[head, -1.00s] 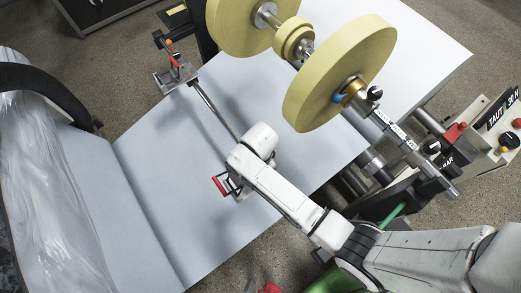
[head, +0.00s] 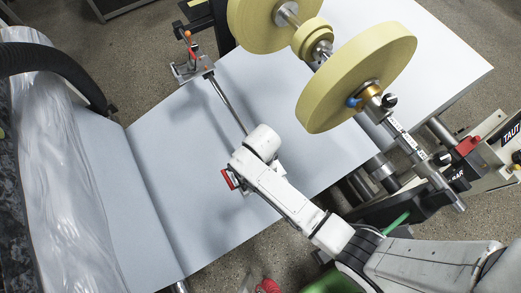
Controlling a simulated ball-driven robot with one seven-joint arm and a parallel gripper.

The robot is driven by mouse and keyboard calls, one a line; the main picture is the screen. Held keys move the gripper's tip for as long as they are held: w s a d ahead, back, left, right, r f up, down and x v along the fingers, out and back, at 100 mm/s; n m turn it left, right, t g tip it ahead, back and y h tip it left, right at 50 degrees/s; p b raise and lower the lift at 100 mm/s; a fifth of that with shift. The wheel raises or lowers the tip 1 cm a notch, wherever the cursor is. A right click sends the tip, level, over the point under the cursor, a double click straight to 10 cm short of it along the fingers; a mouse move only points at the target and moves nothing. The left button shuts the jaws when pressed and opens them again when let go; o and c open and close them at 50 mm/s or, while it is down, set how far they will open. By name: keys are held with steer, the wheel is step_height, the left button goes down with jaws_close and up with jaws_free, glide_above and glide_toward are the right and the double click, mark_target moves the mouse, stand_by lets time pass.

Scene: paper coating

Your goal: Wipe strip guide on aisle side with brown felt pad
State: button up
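One strip guide (head: 190,66), a grey metal bracket with an orange-red lever, stands at the far edge of the pale paper web (head: 150,150). A steel bar (head: 230,105) runs from it toward my white wrist. A second bracket with a red part (head: 228,179) shows at the bar's near end, mostly covered by my wrist. I cannot tell from the picture which guide is on the aisle side. My gripper is at that near end, largely hidden under the wrist, so its fingers cannot be made out. No brown felt pad is visible.
Yellow tape rolls (head: 357,85) on a shaft stand right of my wrist, above the web. A control box with a "TAUT" label (head: 508,140) is at the right edge. A black hose (head: 60,62) and clear plastic sheeting (head: 60,190) are at left. The web's middle is clear.

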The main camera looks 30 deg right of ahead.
steer(key=shift+d+p, duration=0.3)
steer(key=shift+d, duration=1.1)
steer(key=shift+a+p, duration=0.3)
steer(key=shift+a, duration=1.55)
steer(key=shift+d+p, duration=0.45)
steer(key=shift+d, duration=1.4)
steer(key=shift+a, duration=1.8)
steer(key=shift+d, duration=0.15)
steer(key=shift+d+p, duration=0.65)
steer(key=shift+d, duration=1)
steer(key=shift+r+p, duration=1.55)
